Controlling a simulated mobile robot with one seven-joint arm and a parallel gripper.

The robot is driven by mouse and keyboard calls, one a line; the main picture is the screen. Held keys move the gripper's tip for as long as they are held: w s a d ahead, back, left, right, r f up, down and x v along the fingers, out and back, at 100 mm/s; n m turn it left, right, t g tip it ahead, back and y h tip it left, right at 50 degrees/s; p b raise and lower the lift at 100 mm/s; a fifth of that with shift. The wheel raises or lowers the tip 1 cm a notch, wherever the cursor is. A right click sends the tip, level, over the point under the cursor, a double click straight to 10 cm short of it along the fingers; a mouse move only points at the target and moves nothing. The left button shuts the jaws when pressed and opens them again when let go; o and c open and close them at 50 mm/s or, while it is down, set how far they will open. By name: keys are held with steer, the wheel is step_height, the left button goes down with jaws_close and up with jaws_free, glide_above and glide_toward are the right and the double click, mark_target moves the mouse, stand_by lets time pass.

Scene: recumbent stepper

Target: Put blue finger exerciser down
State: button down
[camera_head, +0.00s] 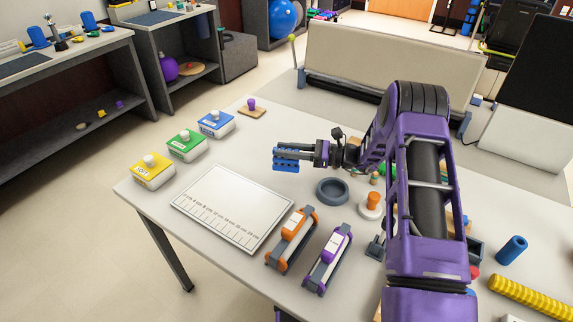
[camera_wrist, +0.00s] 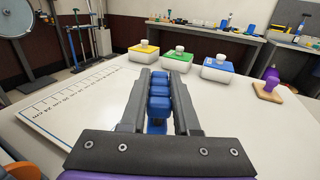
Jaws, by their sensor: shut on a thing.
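The blue finger exerciser (camera_head: 286,160) is held in my gripper (camera_head: 290,153) over the table's middle. In the wrist view the exerciser (camera_wrist: 159,97) lies between the two dark fingers of my gripper (camera_wrist: 158,95), with its row of blue pads facing the camera. The gripper is shut on it. The exerciser appears to be a little above the table (camera_head: 257,134), but the exact gap cannot be told. Its lower part is hidden by the fingers.
A ruled white board (camera_head: 232,208) lies left of the gripper. Yellow (camera_head: 152,172), green (camera_head: 187,146) and blue (camera_head: 216,125) boxes line the table's left edge. A grey round dish (camera_head: 332,191), orange (camera_head: 292,240) and purple (camera_head: 327,260) devices stand nearer. Bare tabletop surrounds the gripper's left side.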

mark_target(286, 160)
steer(key=shift+f, duration=2.05)
steer(key=shift+f, duration=0.1)
steer(key=c, duration=0.6)
jaws_free()
steer(key=shift+c, duration=0.2)
steer(key=shift+r, duration=0.25)
steer(key=d, duration=0.4)
steer(key=s+d, duration=0.1)
steer(key=d, duration=0.3)
steer(key=s+d+b, duration=0.1)
steer(key=d, duration=0.3)
steer(key=shift+s+f, duration=0.15)
steer(key=shift+a, duration=0.1)
